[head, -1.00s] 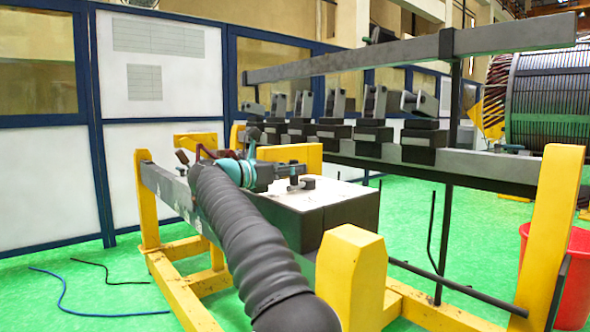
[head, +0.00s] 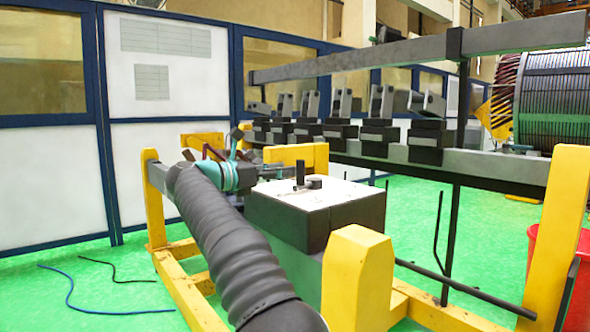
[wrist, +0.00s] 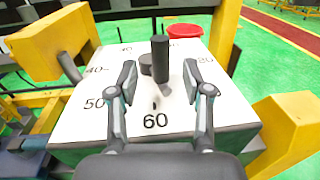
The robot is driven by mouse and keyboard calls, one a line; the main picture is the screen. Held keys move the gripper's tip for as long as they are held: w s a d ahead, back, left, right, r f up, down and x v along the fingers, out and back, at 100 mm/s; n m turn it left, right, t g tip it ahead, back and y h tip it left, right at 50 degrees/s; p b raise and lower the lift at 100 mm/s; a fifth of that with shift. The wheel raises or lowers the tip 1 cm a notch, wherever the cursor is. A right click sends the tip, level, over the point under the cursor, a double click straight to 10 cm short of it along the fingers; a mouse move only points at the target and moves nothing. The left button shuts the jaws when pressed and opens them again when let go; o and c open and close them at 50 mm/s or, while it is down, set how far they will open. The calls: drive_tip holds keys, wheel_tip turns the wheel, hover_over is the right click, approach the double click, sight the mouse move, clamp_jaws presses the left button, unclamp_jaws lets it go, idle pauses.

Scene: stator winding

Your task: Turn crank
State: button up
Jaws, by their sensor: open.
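The crank (head: 300,173) is a dark upright handle post beside a short round hub, on top of a box with a white dial face (head: 275,199). In the wrist view the crank handle (wrist: 161,62) stands upright on the dial, with the hub just left of it and numbers such as 50 and 60 around it. My gripper (wrist: 160,78) is open, its two fingers spread to the left and right of the handle in that view, with no visible contact. In the head view my gripper (head: 262,171) is left of the handle, apart from it.
Yellow frame posts (head: 357,275) stand around the dial box. A grey rail (head: 470,165) with several dark clamp blocks runs behind it. A red bin (head: 575,285) stands at the right. Green floor is open at the left, apart from two thin cables.

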drive_tip(key=v, duration=0.6)
drive_tip(key=shift+c, duration=0.2)
